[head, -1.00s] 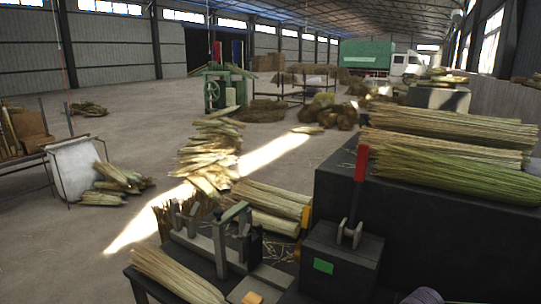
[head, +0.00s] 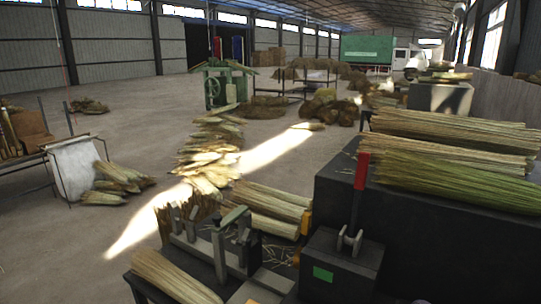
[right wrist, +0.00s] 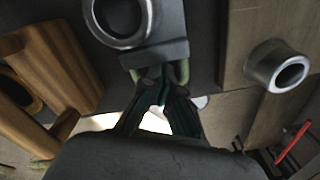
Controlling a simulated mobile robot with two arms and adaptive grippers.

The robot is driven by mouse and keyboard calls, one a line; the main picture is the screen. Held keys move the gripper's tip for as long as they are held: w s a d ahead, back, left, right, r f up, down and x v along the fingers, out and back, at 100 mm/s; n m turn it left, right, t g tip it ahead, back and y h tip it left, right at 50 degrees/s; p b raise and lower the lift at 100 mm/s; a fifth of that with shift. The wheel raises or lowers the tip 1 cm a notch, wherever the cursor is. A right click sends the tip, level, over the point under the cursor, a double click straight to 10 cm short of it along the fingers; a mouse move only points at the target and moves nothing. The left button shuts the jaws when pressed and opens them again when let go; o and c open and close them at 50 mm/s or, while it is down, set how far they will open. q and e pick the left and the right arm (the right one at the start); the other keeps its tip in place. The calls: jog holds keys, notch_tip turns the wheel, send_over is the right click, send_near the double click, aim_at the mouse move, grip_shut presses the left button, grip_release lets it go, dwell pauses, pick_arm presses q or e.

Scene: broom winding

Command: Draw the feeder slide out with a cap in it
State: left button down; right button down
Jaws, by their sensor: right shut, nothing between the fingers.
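In the right wrist view, a dark grey sliding piece (right wrist: 160,54), apparently the feeder slide, juts toward my gripper. A shiny metal ring (right wrist: 149,24), which looks like a cap, sits on it at the top edge. A greenish handle loop (right wrist: 183,72) hangs at the slide's front. My right gripper (right wrist: 160,90) is shut, its dark teal fingertips meeting at the loop with nothing held; whether they touch the loop I cannot tell. A second metal cap (right wrist: 289,73) is to the right on a tan surface. My left gripper is in neither view.
In the head view, a dark box with a red lever (head: 361,171) and green label stands beside a metal clamp frame (head: 226,240) on the bench. Straw bundles (head: 455,185) lie on the dark block at right. Wooden pieces (right wrist: 60,65) stand close left of my right gripper.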

jog(key=shift+w+d+r, duration=0.1)
jog(key=shift+w+r, duration=0.2)
jog(key=shift+r, duration=0.3)
jog(key=shift+w+r, duration=0.3)
jog(key=shift+r, duration=0.25)
jog(key=shift+s+r+p, duration=0.45)
jog(key=shift+r+p, duration=0.15)
jog(key=shift+r, duration=0.25)
jog(key=shift+s+r, duration=0.1)
jog(key=shift+r, duration=0.2)
jog(key=shift+r+p, duration=0.15)
jog(key=shift+p, duration=0.15)
jog(key=shift+r+p, duration=0.5)
jog(key=shift+r, duration=0.15)
jog(key=shift+w, duration=0.2)
